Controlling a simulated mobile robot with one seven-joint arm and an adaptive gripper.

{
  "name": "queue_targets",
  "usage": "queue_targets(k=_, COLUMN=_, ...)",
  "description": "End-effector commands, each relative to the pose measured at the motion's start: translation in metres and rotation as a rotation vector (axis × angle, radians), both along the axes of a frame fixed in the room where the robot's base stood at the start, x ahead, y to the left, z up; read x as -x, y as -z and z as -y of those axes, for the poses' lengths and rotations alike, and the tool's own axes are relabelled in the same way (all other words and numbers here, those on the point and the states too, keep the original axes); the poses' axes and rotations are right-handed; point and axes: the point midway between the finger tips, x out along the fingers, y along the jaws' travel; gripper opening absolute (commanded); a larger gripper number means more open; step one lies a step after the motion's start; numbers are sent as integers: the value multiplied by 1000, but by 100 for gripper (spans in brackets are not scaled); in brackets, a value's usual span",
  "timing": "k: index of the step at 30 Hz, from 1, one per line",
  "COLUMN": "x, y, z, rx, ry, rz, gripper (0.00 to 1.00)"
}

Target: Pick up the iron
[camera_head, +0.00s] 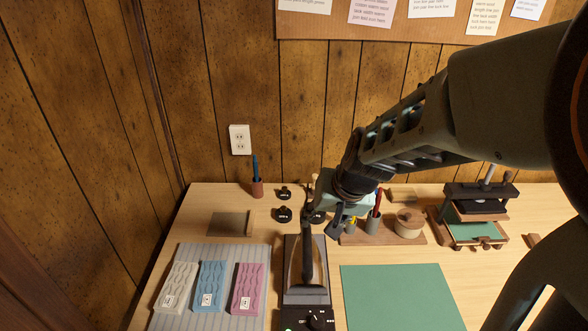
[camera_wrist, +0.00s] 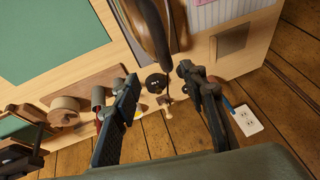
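The iron (camera_head: 307,262) has a dark handle and a brownish body. It rests on a black base with a knob at the front middle of the table in the head view. In the wrist view the iron (camera_wrist: 152,32) shows at the top, cut off by the picture edge. My gripper (camera_head: 325,213) is above the table near the iron's far end. In the wrist view my gripper (camera_wrist: 158,80) has its two fingers wide apart, with nothing held between them. The iron lies beyond the fingertips, and no contact shows.
Three fabric packs, white, blue (camera_head: 209,286) and pink, lie on a striped mat at left. A green mat (camera_head: 400,297) lies at right. Small black weights (camera_head: 284,215), a wooden tray with cups and a round pot (camera_head: 408,223), and a press (camera_head: 478,212) stand behind. A wall closes the back.

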Motion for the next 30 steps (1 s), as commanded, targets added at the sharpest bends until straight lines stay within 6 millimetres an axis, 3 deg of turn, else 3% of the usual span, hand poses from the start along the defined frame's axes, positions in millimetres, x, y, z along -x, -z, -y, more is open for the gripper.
queue_targets(k=5, x=7, y=10, z=-5, rx=-1, ry=-6, rz=-23, gripper=40)
queue_targets(k=15, x=-8, y=48, z=-13, rx=-1, ry=-8, rz=-25, gripper=40)
queue_targets(k=23, x=-14, y=61, z=-15, rx=-1, ry=-7, rz=-24, gripper=40)
queue_targets(k=30, x=-22, y=88, z=-18, rx=-2, ry=-8, rz=-26, gripper=40)
